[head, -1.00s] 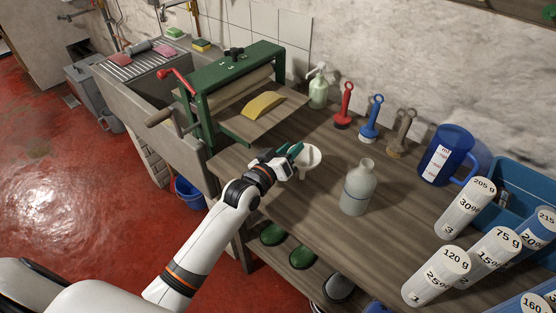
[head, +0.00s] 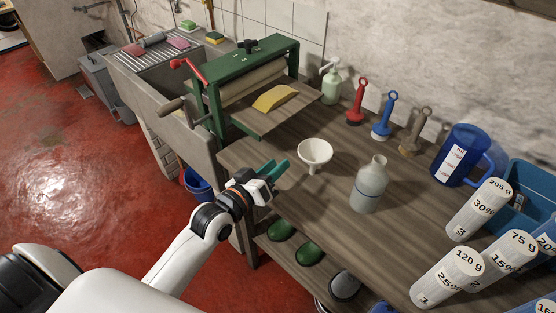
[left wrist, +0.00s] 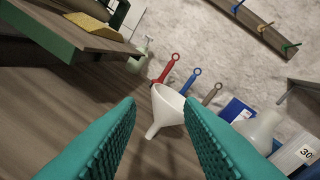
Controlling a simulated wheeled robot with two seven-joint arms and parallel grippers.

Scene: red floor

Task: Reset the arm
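My left gripper (head: 272,177) is at the front edge of the wooden workbench, its teal fingers apart with nothing between them. In the left wrist view, its two teal fingers (left wrist: 160,145) are spread wide. A white funnel (head: 315,152) stands on the bench just beyond and to the right of the fingertips, apart from them. The funnel (left wrist: 168,105) shows past the fingers in the left wrist view. My right gripper is not in view.
A grey-white bottle (head: 370,185) stands right of the funnel. A green roller press (head: 245,85) holds a yellow cloth (head: 275,98). Red (head: 356,103), blue (head: 384,118) and brown handled tools stand by the wall. A blue jug (head: 455,158) and labelled cylinders (head: 448,277) stand at right.

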